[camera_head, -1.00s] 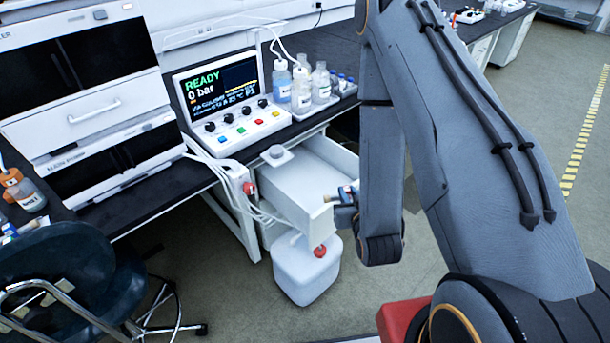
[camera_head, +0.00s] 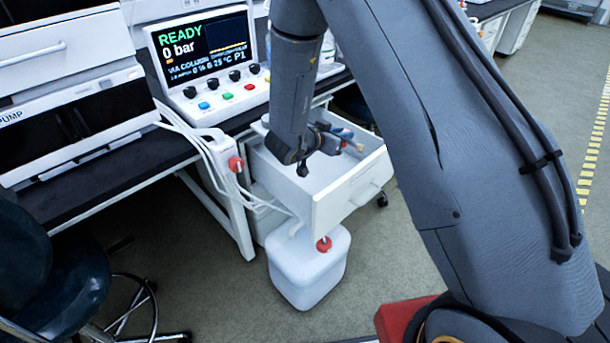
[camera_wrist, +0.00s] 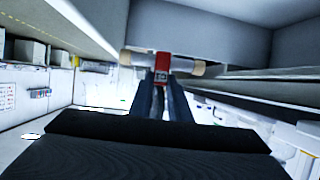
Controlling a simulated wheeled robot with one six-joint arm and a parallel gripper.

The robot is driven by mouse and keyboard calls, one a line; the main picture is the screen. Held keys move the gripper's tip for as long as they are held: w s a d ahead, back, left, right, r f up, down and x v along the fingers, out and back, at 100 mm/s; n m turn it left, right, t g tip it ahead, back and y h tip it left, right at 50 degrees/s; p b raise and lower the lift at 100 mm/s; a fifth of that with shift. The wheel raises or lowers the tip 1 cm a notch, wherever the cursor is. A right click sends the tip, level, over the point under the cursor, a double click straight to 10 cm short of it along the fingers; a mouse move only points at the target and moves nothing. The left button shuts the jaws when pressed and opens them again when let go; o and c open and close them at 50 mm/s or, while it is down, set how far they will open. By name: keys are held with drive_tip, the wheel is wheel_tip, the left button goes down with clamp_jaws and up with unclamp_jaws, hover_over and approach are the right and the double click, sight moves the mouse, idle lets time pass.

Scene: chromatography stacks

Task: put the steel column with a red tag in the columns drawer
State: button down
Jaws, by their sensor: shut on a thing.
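The steel column (camera_wrist: 137,62) with a red tag (camera_wrist: 162,67) lies crosswise between my gripper's fingertips in the wrist view, with pale tan ends. My gripper (camera_wrist: 161,84) is shut on it around the tag. In the head view my gripper (camera_head: 322,138) is over the open drawer (camera_head: 345,198), inside its outline. My forearm hides part of the drawer's inside. I cannot tell whether the column touches the drawer floor. No label on the drawer is readable.
The READY control unit (camera_head: 212,65) stands on the black bench behind the drawer. A white canister (camera_head: 308,268) with a red cap stands on the floor below the drawer. White tubes run down beside the drawer's left. A dark chair (camera_head: 50,265) is at lower left.

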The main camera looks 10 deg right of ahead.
wheel_tip(320, 180, down, 12)
drive_tip(key=a+m+b, duration=0.1)
drive_tip(key=a+b, duration=0.1)
drive_tip(key=shift+w+a+r+g+h, duration=0.15)
drive_tip(key=shift+w+a+g+h, duration=0.25)
drive_tip(key=shift+w, duration=0.05)
drive_tip(key=shift+f+b, duration=0.3)
drive_tip(key=shift+f, duration=0.05)
drive_tip(key=shift+s+f, duration=0.2)
drive_tip(key=shift+f, duration=0.2)
drive_tip(key=c, duration=1.7)
unclamp_jaws()
drive_tip(key=shift+s+d+f, duration=0.1)
drive_tip(key=shift+o, duration=0.2)
drive_tip(key=r+v, duration=0.1)
drive_tip(key=v, duration=1.1)
drive_tip(key=shift+w+r+p, duration=0.25)
drive_tip(key=shift+r+p, duration=0.05)
drive_tip(key=shift+r, duration=0.1)
